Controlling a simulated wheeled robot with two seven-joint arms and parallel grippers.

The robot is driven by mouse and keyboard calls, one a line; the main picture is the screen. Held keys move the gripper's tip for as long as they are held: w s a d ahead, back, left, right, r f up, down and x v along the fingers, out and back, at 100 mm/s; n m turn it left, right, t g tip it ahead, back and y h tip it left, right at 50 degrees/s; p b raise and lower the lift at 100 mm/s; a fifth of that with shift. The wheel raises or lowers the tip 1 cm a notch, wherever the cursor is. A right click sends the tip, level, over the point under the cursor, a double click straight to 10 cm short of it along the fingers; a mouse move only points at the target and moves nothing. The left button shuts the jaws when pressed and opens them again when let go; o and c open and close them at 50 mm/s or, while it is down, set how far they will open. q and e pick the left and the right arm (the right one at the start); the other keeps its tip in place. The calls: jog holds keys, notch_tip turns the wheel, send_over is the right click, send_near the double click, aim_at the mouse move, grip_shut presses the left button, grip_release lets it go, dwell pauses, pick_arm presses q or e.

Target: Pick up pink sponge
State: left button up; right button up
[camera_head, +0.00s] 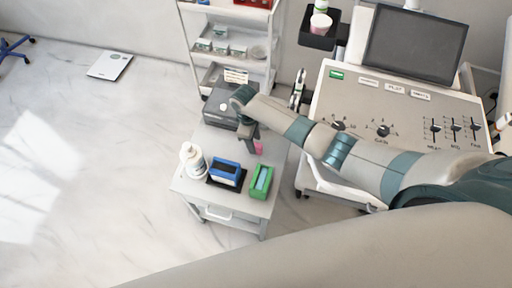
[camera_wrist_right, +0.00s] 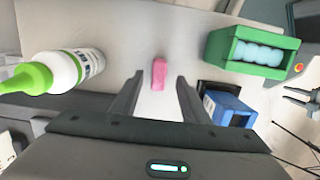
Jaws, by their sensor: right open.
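The pink sponge (camera_wrist_right: 159,74) lies on the light grey top of a small cart (camera_head: 229,207). In the right wrist view it lies just beyond the gap between my fingertips, about midway between them. In the head view only a small pink part (camera_head: 259,148) shows beside my right gripper (camera_head: 249,145). My right gripper, also in the right wrist view (camera_wrist_right: 158,86), is open and empty, with its fingers pointing at the cart top. The pictures do not show clearly how high it is above the sponge. My left gripper is not in view.
Close by on the cart are a white bottle (camera_head: 194,162) with a green cap in the wrist view (camera_wrist_right: 28,80), a blue box (camera_head: 226,172), a green box (camera_head: 261,181) and a dark grey box (camera_head: 220,108). A control console (camera_head: 350,100) stands to the right.

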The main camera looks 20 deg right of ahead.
aim_at(256, 145)
jog(key=shift+s+d+f, duration=0.1)
jog(key=shift+d+f, duration=0.05)
jog(key=shift+f, duration=0.75)
jog(key=shift+d+f, duration=0.15)
jog(key=shift+f, duration=0.75)
grip_shut()
